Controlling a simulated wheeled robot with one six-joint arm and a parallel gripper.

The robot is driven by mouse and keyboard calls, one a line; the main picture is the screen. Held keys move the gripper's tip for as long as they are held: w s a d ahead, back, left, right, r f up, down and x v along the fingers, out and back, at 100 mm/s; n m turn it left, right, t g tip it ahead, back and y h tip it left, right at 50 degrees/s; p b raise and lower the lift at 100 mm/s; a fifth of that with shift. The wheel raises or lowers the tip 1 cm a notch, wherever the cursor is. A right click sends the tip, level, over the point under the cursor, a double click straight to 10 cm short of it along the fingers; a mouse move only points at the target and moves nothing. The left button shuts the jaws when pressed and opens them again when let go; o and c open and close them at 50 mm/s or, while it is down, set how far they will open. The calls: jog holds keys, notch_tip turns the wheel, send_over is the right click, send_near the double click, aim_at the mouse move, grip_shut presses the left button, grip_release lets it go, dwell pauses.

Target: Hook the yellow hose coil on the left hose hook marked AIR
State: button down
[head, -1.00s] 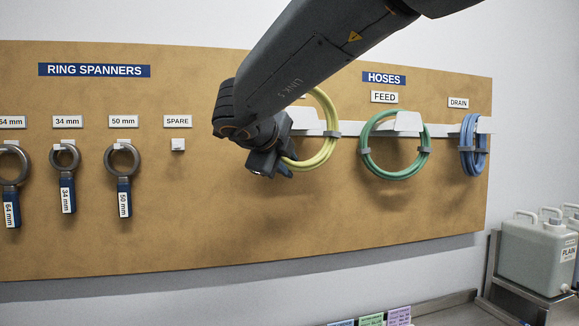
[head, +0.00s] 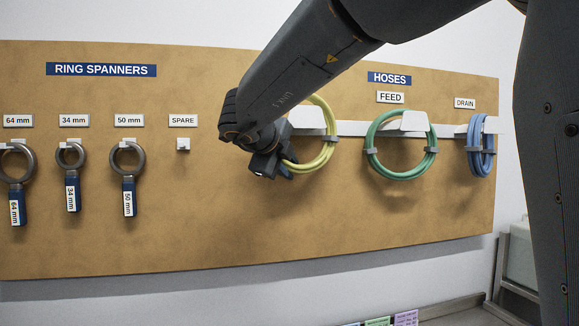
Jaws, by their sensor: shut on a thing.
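The yellow hose coil (head: 329,148) hangs upright at the left hose hook (head: 306,118), a white plate on the rail. The coil's right side shows beyond the plate and its top rises above it, so it appears to be around the hook. Whether its weight rests there I cannot tell. My gripper (head: 286,171) is shut on the coil's lower left. My arm hides the coil's left side and the place above this hook, so no AIR label shows.
The green coil (head: 372,156) hangs on the FEED hook just right of the yellow one. A blue coil (head: 475,160) hangs at DRAIN. Left are an empty SPARE peg (head: 183,144) and several ring spanners (head: 128,183). The board below the yellow coil is clear.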

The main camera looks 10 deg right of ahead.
jog(key=shift+w+f+b, duration=0.25)
jog(key=shift+f+b, duration=0.05)
jog(key=shift+f, duration=0.4)
jog(key=shift+w+f+b, duration=0.2)
jog(key=shift+f+b, duration=0.05)
jog(key=shift+f, duration=0.4)
jog(key=c, duration=1.4)
grip_release()
jog(key=shift+f, duration=0.1)
